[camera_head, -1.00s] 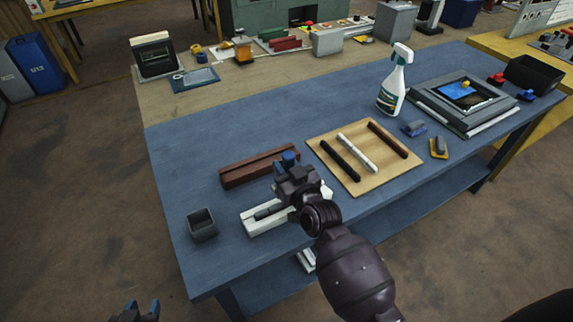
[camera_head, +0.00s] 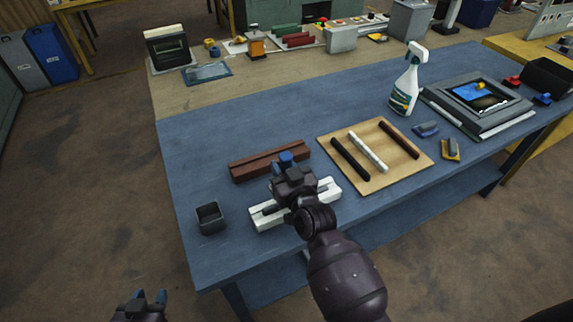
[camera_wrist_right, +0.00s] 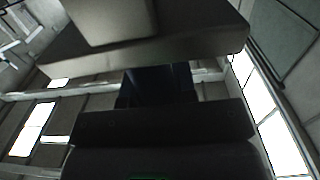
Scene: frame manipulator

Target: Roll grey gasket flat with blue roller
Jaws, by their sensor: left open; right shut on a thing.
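A white grooved frame (camera_head: 331,189) lies near the table's front edge. A grey strip (camera_head: 270,211), apparently the gasket, shows in its groove at the left. My right gripper (camera_head: 287,165) is above the frame's middle and hides that part. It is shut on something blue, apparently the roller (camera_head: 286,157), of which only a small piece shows. Whether it touches the gasket cannot be told. In the right wrist view, a pale, wide block (camera_wrist_right: 150,45) fills the top, too close to identify. My left gripper (camera_head: 150,296) is open and empty, off the table at bottom left.
A brown grooved frame (camera_head: 268,161) lies just behind. A small grey box (camera_head: 209,217) stands left of the white frame. A wooden board (camera_head: 380,180) with black, white and brown strips lies to the right, with a spray bottle (camera_head: 406,85) beyond.

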